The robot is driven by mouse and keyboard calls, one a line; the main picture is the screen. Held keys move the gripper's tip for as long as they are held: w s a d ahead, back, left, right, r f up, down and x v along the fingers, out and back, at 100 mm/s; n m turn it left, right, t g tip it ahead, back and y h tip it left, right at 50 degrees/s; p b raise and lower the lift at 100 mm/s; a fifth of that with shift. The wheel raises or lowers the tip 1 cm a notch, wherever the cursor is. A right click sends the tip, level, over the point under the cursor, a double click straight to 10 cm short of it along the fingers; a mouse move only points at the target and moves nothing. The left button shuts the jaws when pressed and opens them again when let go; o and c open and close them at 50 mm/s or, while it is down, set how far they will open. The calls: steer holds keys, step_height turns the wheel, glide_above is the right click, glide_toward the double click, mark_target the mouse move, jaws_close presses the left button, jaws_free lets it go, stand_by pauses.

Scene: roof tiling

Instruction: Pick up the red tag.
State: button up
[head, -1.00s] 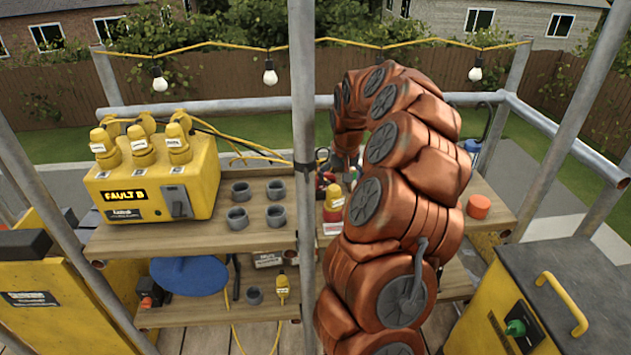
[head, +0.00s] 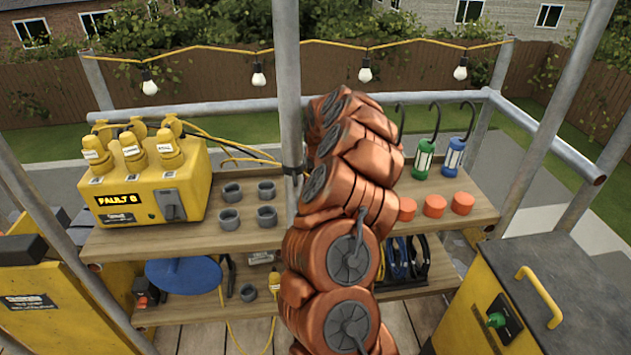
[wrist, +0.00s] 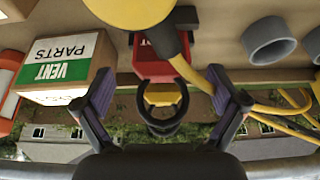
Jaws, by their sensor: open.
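In the wrist view a red piece (wrist: 150,70), which looks like the red tag, lies ahead between my fingers. It is partly covered by a round yellow plug (wrist: 130,10) and its cable. A black ring (wrist: 161,119) and a small yellow part show just below it. My gripper (wrist: 160,108) is open, with one finger on each side of the ring, and no finger visibly touches the red piece. In the head view my arm hides the gripper and the red piece.
A white and green vent parts box (wrist: 65,65) stands to the left in the wrist view, grey rings (wrist: 268,40) to the right. The head view shows a yellow fault box (head: 150,185), a pole (head: 289,100), orange caps (head: 434,205) and green (head: 424,158) and blue (head: 454,155) lanterns.

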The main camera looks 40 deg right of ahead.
steer(key=shift+p+x, duration=0.45)
steer(key=shift+x, duration=1.05)
steer(key=shift+a, duration=0.1)
steer(key=c, duration=1.2)
step_height(320, 180, up, 10)
steer(key=b, duration=0.3)
